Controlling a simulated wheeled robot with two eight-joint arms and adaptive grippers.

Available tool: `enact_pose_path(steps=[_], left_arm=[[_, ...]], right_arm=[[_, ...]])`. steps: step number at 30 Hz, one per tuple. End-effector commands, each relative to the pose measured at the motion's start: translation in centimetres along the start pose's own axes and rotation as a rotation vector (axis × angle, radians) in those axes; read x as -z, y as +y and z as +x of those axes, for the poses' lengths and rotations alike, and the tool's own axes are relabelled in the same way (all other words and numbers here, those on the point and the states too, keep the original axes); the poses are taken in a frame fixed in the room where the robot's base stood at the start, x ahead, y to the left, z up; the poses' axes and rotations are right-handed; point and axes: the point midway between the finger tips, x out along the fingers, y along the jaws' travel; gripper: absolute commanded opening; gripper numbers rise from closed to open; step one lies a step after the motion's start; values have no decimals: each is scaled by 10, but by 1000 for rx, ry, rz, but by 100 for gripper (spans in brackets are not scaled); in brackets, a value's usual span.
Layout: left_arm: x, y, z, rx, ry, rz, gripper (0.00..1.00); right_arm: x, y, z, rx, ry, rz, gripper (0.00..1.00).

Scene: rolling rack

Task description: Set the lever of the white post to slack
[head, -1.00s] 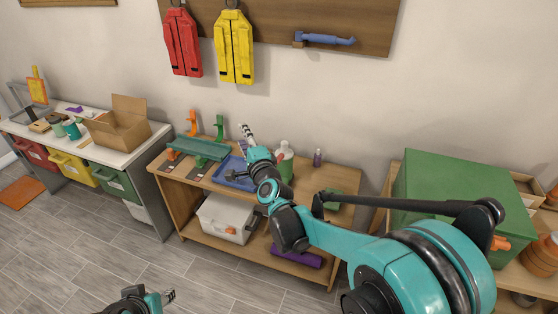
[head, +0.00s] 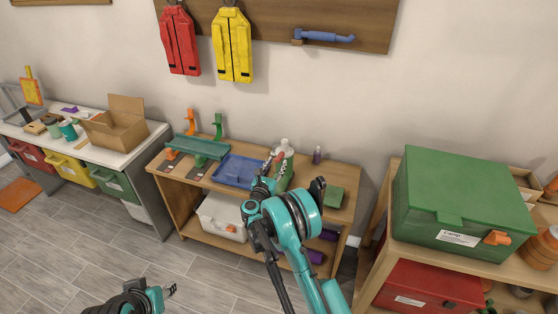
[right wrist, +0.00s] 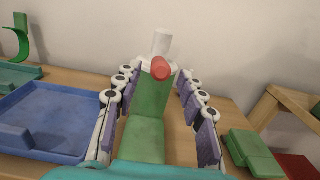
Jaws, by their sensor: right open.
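A white upright post (right wrist: 161,42) stands on the bench; its white top also shows in the head view (head: 284,145). A red rounded knob (right wrist: 160,68) is in front of it, with a green angled body (right wrist: 150,100) below. I cannot tell which part is the lever or how it is set. My right gripper (right wrist: 160,100) is open, its purple-padded fingers on either side of the green part; contact is unclear. In the head view the right gripper (head: 270,166) is just left of the post. My left gripper (head: 172,289) is low over the floor, away from the bench.
A blue tray (head: 238,170) lies left of the post, and a teal rack with orange and green uprights (head: 203,147) is farther left. A green block (head: 331,196) sits right of the post. A small purple bottle (head: 317,155) stands behind. A large green box (head: 455,190) is on the right shelf.

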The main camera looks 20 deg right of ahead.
Motion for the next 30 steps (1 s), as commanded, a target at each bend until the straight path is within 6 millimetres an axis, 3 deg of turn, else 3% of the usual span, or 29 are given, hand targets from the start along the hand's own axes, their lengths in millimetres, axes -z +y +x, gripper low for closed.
enact_pose_path(steps=[7, 17, 18, 22, 23, 30], left_arm=[[-6, 0, 8, 0, 0, 0, 40], [-6, 0, 9, 0, 0, 0, 40], [-6, 0, 9, 0, 0, 0, 40], [-6, 0, 9, 0, 0, 0, 40], [-6, 0, 9, 0, 0, 0, 40], [-6, 0, 8, 0, 0, 0, 40]], right_arm=[[1, 0, 34, 0, -1, -2, 40], [-1, 0, 40, -2, -1, -3, 40], [-1, 0, 40, -2, -1, -3, 38], [-1, 0, 40, -2, -1, -3, 3], [-1, 0, 40, -2, -1, -3, 0], [-2, 0, 40, -2, 3, -3, 0]])
